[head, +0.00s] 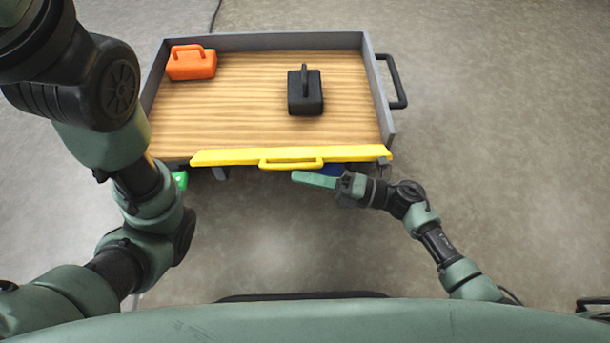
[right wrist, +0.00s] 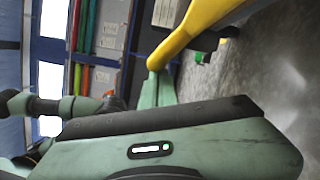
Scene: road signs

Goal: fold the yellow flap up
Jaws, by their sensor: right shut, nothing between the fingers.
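The yellow flap (head: 225,157) runs along the near edge of a cart's wooden bed (head: 240,120). It shows as a narrow strip, and its exact tilt is hard to tell. Its yellow handle (head: 290,164) sticks out toward me. My right gripper (head: 296,176) is shut and empty, with its green fingers pointing left just on my side of the handle. In the right wrist view the shut fingers (right wrist: 152,72) are close to a yellow part of the flap (right wrist: 195,30); I cannot tell whether they touch. My left gripper is not visible; only my left arm shows.
An orange can (head: 191,64) stands at the bed's back left and a black can (head: 305,92) right of the middle. Grey walls (head: 379,100) border the bed, with a black push handle (head: 398,82) on the right. The floor (head: 270,240) in front is clear.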

